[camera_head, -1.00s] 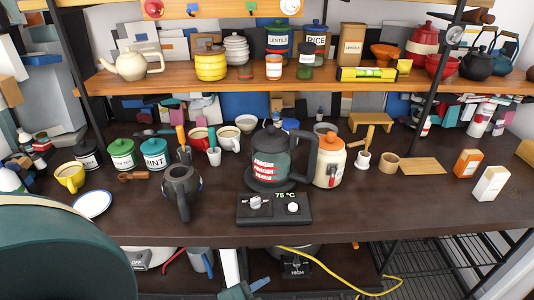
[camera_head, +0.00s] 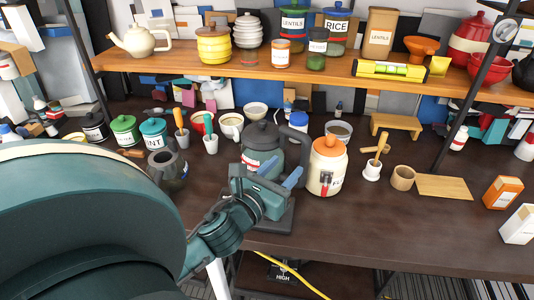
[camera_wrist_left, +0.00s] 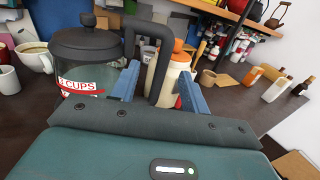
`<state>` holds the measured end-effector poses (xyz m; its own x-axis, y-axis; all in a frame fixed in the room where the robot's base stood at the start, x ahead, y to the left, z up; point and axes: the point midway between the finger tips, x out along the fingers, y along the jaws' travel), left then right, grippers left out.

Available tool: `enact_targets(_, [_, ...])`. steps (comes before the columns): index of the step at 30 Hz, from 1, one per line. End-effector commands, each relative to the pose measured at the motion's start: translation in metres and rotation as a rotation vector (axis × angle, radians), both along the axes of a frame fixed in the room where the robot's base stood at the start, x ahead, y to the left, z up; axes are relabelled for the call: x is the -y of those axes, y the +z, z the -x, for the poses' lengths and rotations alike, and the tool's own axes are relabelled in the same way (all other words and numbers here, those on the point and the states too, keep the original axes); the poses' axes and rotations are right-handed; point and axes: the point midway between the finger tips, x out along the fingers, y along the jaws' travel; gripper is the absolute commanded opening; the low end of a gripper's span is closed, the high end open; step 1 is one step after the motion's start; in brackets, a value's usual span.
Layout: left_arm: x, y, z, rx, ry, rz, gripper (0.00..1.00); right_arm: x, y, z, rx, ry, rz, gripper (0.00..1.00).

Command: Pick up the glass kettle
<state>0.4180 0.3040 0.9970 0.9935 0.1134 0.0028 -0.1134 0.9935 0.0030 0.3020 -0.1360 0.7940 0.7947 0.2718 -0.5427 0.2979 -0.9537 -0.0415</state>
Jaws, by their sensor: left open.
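The glass kettle (camera_head: 262,137) has a dark lid, a clear body with red-and-white markings and a black loop handle on its right side. It stands upright on its dark base (camera_head: 280,222) on the brown counter. In the left wrist view the kettle (camera_wrist_left: 85,62) fills the upper left. My left gripper (camera_head: 272,172) is open, with blue fingers, in front of the kettle at its handle side. In the wrist view the handle (camera_wrist_left: 148,45) shows between the fingers; I cannot tell whether they touch it. The gripper hides the lower kettle and part of the base. My right gripper is not in view.
A cream jar with an orange lid (camera_head: 326,165) stands close to the right of the handle. A grey pitcher (camera_head: 170,170) is to the left. Mugs and cups stand behind, below a wooden shelf (camera_head: 300,68). The counter's front right is mostly clear.

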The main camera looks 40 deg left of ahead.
Motion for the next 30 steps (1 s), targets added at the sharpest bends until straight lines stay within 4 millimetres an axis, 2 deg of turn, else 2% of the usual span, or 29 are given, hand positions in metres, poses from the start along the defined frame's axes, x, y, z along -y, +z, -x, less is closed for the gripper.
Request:
enact_targets(3, [-0.003,0.003,-0.022,0.002,0.001,0.0,0.45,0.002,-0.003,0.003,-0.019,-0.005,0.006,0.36])
enact_targets(11, [-0.004,0.0,-0.042,-0.002,0.001,0.002,0.45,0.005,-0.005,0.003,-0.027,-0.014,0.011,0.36])
enact_targets(21, [-0.001,0.0,-0.086,-0.002,0.0,0.004,0.45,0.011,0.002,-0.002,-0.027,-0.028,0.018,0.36])
enact_targets(30, [-0.002,-0.001,-0.091,-0.003,-0.001,0.003,0.45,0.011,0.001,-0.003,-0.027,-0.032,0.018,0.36])
